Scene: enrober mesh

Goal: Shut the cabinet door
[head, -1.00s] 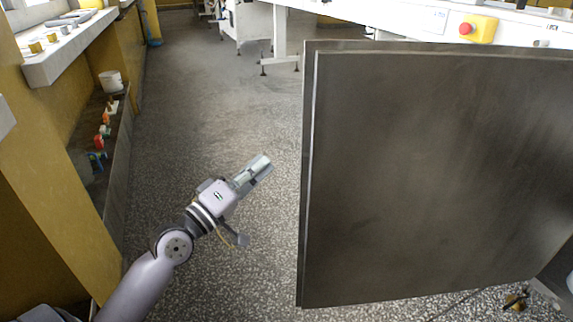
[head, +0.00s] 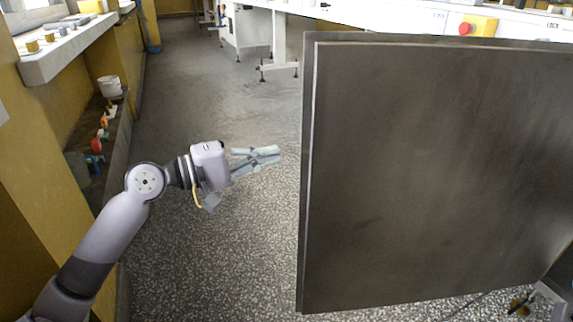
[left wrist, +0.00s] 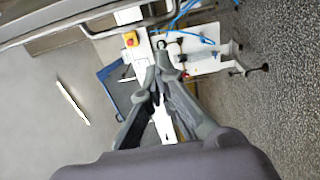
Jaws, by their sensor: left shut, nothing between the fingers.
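The cabinet door (head: 440,180) is a large dark metal panel standing open in the right half of the head view. Its near free edge runs upright at the panel's left side. My left gripper (head: 279,154) is shut and empty, a little left of that edge in the picture. A narrow strip of floor shows between the fingertips and the door, so no contact is visible. The left wrist view shows the fingers (left wrist: 160,65) converging, with nothing between them. The cabinet body is mostly hidden behind the door.
A white machine with a red button on a yellow box (head: 478,26) stands behind the door. A yellow wall with a ledge (head: 65,58) and a low shelf holding a white tub (head: 109,86) lines the left. Speckled floor (head: 210,110) lies clear between.

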